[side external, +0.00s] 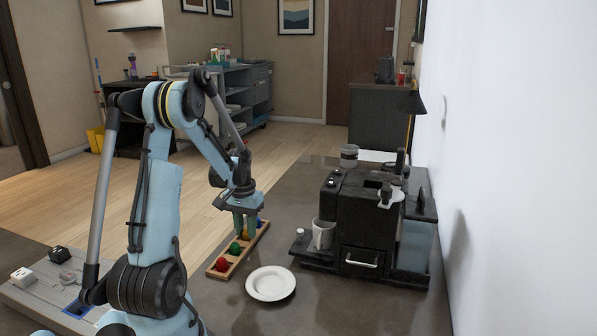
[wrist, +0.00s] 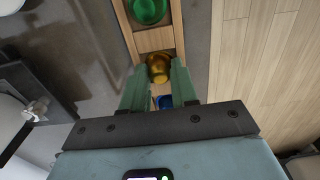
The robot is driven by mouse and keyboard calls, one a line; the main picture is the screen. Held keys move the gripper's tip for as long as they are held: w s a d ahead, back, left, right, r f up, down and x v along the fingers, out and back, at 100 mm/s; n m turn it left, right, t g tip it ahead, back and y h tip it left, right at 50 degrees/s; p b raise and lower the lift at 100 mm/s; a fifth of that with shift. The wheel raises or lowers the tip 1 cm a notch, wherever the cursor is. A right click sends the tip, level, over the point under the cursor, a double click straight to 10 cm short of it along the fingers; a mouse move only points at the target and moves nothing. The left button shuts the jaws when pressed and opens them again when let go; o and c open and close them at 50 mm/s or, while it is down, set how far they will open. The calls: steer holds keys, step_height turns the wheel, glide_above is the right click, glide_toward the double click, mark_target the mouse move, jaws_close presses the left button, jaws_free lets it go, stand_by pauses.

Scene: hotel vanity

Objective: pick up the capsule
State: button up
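Several coloured capsules sit in a row in a wooden holder (side external: 225,267) on the dark counter. In the side view I see a red capsule (side external: 221,264) and a green capsule (side external: 235,248). My gripper (side external: 246,230) points down over the holder, past the green one. In the wrist view, a gold capsule (wrist: 158,68) lies between the tips of my green fingers. The fingers stand apart, with small gaps beside the capsule. The green capsule (wrist: 149,10) is at the top, and a blue capsule (wrist: 164,102) shows partly between the fingers.
A white plate (side external: 270,284) lies on the counter right of the holder. The counter's edge and wooden floor (wrist: 247,60) lie close beside the holder.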

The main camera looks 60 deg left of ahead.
mark_target(246, 229)
jaws_close()
steer(key=shift+r, duration=0.15)
steer(key=shift+r, duration=0.25)
step_height(246, 229, up, 3)
steer(key=shift+r, duration=0.15)
steer(key=w+d+r, duration=0.4)
steer(key=d+r, duration=0.3)
steer(key=d, duration=0.3)
steer(key=shift+w+d, duration=0.35)
